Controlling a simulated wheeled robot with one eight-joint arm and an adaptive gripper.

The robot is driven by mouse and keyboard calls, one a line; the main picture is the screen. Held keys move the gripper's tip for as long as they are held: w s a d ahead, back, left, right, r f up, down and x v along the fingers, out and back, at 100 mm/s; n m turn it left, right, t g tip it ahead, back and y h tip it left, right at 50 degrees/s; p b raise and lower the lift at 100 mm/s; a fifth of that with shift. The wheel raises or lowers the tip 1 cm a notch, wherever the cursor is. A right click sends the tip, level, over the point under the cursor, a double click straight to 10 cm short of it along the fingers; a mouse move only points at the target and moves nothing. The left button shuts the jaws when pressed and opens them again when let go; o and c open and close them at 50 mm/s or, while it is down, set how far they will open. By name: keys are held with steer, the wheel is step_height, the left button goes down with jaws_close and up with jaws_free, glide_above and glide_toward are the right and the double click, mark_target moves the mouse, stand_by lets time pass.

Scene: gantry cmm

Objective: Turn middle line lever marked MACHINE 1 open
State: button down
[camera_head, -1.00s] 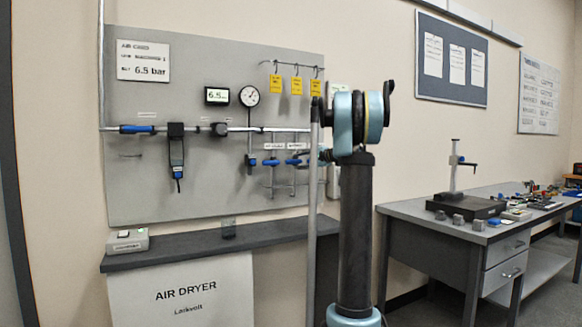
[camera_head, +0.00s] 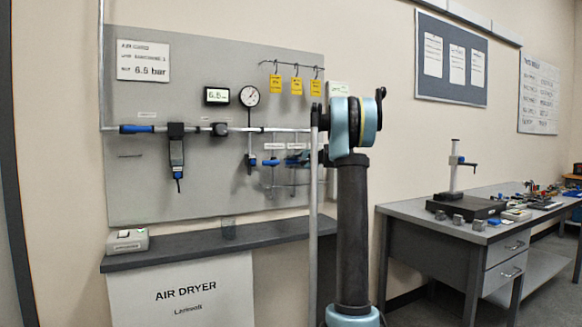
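Small blue valve levers sit on the grey wall panel (camera_head: 210,80), on thin vertical drop pipes under the horizontal air pipe. The left lever (camera_head: 271,162) lies crosswise to its pipe. The middle lever (camera_head: 293,162) looks crosswise too, but it is small and partly crowded by dark parts. Small white labels (camera_head: 296,146) above them are too small to read, so I cannot confirm MACHINE 1. My arm stands in front, right of the levers.
A dark shelf (camera_head: 205,244) with a small box (camera_head: 127,241) runs below the panel, above the air dryer (camera_head: 185,290). A gauge (camera_head: 249,96) and yellow tags (camera_head: 296,86) are above the levers. A workbench (camera_head: 410,208) stands right. A pale vertical post (camera_head: 313,230) stands beside my arm.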

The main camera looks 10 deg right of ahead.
steer(key=shift+f, duration=0.15)
steer(key=f+n+h, duration=0.1)
steer(key=n+h, duration=0.1)
steer(key=n, duration=0.1)
steer(key=shift+d+f, duration=0.15)
steer(key=shift+w+d+f+n+h, duration=0.15)
steer(key=shift+f+n+h, duration=0.2)
steer(key=shift+n, duration=0.2)
steer(key=shift+s+d+f+n+h, duration=0.1)
steer(key=shift+d+f+n+h, duration=0.1)
steer(key=shift+n+h, duration=0.3)
steer(key=c, duration=1.4)
jaws_free()
steer(key=shift+c, duration=0.2)
steer(key=v, duration=1.1)
steer(key=shift+s+d, duration=0.25)
steer(key=shift+r, duration=0.15)
